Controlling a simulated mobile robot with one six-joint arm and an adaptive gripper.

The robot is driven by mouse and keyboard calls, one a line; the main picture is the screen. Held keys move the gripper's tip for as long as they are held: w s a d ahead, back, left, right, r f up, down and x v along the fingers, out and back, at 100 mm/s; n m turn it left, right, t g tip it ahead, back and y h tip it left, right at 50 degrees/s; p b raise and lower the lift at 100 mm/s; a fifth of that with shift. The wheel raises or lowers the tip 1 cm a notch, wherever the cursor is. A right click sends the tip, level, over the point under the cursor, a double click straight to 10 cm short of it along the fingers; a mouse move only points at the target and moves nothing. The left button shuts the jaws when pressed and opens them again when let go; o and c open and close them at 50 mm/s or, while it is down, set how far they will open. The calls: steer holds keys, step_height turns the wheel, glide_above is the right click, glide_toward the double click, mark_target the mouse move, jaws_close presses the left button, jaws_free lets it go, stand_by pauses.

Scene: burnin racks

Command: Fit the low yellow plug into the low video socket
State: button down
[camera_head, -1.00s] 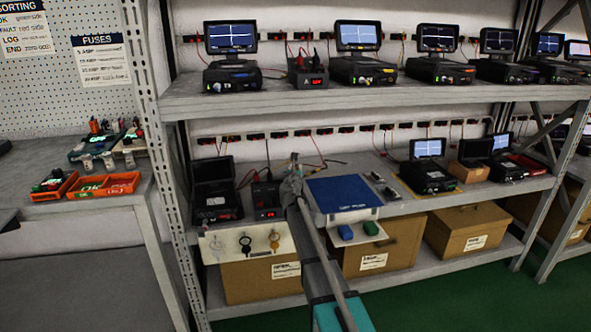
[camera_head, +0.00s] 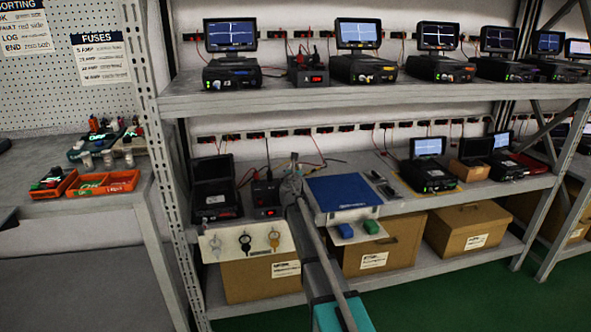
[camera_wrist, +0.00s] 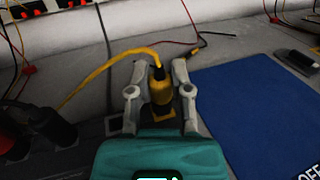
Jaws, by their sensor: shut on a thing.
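My gripper (camera_wrist: 158,72) is shut on a yellow plug (camera_wrist: 160,92), with one finger on each side of it. A yellow cable (camera_wrist: 118,62) curves from the plug to the left. In the head view my gripper (camera_head: 292,165) is over the lower shelf, between a small black box with a red display (camera_head: 266,196) and a blue mat (camera_head: 343,190). The plug is too small to make out there. A dark device with a raised dark screen (camera_head: 214,190) stands at the left end of this shelf. I cannot make out the low video socket in either view.
Dark plugs or knobs (camera_wrist: 52,128) stand left of my gripper in the wrist view. Loose red and dark leads (camera_wrist: 190,45) lie behind it. A white board with hanging keys (camera_head: 245,243) fronts the shelf.

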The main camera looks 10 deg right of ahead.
steer(key=shift+f, duration=0.25)
stand_by(0.3)
steer(key=shift+c, duration=2.3)
jaws_free()
steer(key=shift+o, duration=0.2)
steer(key=o, duration=0.3)
steer(key=shift+o, duration=0.2)
steer(key=shift+r, duration=0.15)
steer(key=shift+r+p, duration=2.6)
steer(key=shift+r, duration=0.05)
